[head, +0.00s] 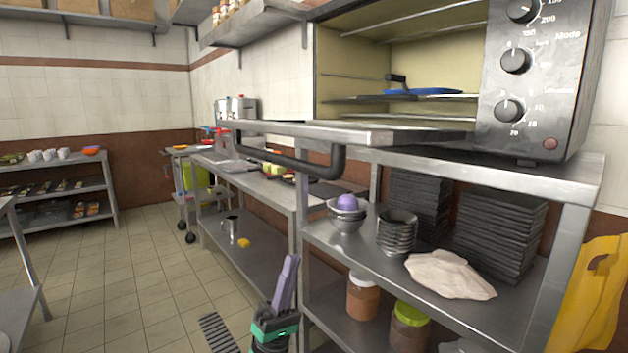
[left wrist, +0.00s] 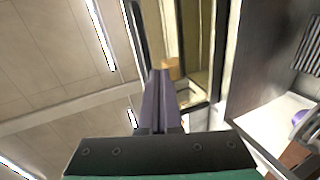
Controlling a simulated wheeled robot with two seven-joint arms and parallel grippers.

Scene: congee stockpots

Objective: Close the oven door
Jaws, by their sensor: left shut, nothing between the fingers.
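The oven (head: 535,90) stands on a steel bench at the upper right in the head view. Its door (head: 390,132) is open, folded down to about level and jutting out to the left. The black bar handle (head: 300,166) hangs under the door's outer edge. My left gripper (head: 291,262), with purple fingers and a green body, is shut and empty. It points up from below, lower than the door and its handle, and appears apart from them. In the left wrist view the shut fingers (left wrist: 160,78) point toward a dark bar, likely the handle (left wrist: 138,28). My right gripper is not in view.
Inside the oven, a blue pan (head: 435,91) rests on a rack. The shelf below (head: 375,249) holds bowls, a cloth (head: 449,274) and stacked dark trays (head: 500,232). Jars (head: 408,328) stand lower down. The tiled floor (head: 130,270) to the left is clear.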

